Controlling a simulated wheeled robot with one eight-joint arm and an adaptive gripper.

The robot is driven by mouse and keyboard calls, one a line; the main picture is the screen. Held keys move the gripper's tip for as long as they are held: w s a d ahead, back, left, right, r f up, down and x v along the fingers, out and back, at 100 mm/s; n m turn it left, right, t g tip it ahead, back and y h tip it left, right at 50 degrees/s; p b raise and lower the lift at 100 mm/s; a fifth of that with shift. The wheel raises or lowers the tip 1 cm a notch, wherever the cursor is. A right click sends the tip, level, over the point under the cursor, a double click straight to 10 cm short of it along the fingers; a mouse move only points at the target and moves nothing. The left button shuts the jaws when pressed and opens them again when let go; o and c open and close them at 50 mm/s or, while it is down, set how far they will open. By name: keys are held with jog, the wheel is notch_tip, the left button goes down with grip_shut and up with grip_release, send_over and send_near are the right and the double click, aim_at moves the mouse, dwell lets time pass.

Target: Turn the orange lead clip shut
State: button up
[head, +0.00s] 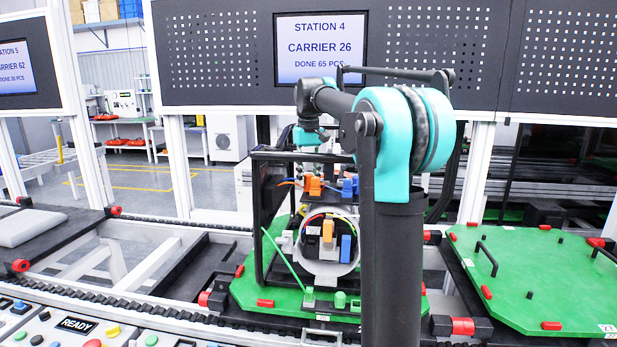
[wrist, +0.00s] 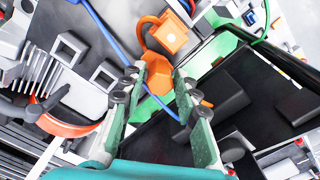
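An orange clip (head: 313,186) sits on the black-framed unit on the green pallet in the head view, beside a blue clip (head: 349,187). In the wrist view an orange lever-like piece (wrist: 157,76) lies between my fingertips, just below a squarish orange block (wrist: 166,36) with an orange lead curving from it. My gripper (wrist: 159,80) is open, its green fingers on either side of the orange piece. Whether the pads touch it I cannot tell. In the head view my gripper (head: 306,138) hangs above the orange clip, its fingertips too small to make out.
A blue lead (wrist: 108,36) runs close past my fingers. A black frame (wrist: 222,62) stands right of them in the wrist view. A round white housing (head: 327,268) with another orange part is lower on the unit. A second green pallet (head: 540,275) stands at right.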

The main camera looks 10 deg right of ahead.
aim_at(308, 175)
jog(key=shift+o, duration=0.7)
notch_tip(308, 175, up, 12)
dwell(0.4)
